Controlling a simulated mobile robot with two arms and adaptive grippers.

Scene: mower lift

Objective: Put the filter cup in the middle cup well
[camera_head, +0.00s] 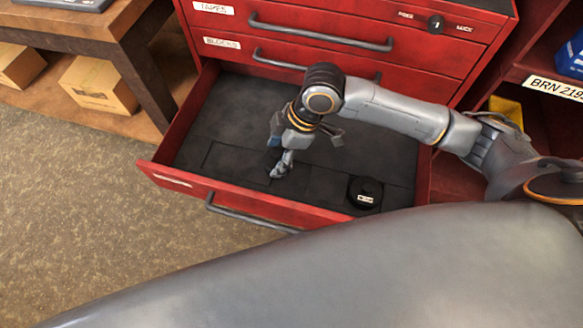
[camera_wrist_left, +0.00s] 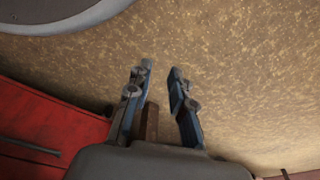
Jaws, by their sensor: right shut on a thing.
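My right gripper (camera_head: 279,160) reaches down into the open red drawer (camera_head: 225,198), left of the drawer's middle. It is shut on a small dark thing (camera_head: 272,158), mostly hidden by the fingers; I cannot tell for certain that this is the filter cup. A black round cup-like thing (camera_head: 366,187) with a white label stands upright at the drawer's front right, apart from the gripper. The drawer floor is dark with faint panel lines; I cannot make out the middle cup well. My left gripper (camera_wrist_left: 159,73) is open and empty above the speckled floor in the left wrist view.
Closed red drawers (camera_head: 340,30) with bar handles rise behind the open one. A wooden table (camera_head: 130,40) with cardboard boxes (camera_head: 98,85) under it stands at left. A shelf with blue and yellow things is at right. Speckled floor (camera_head: 80,210) is free at left.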

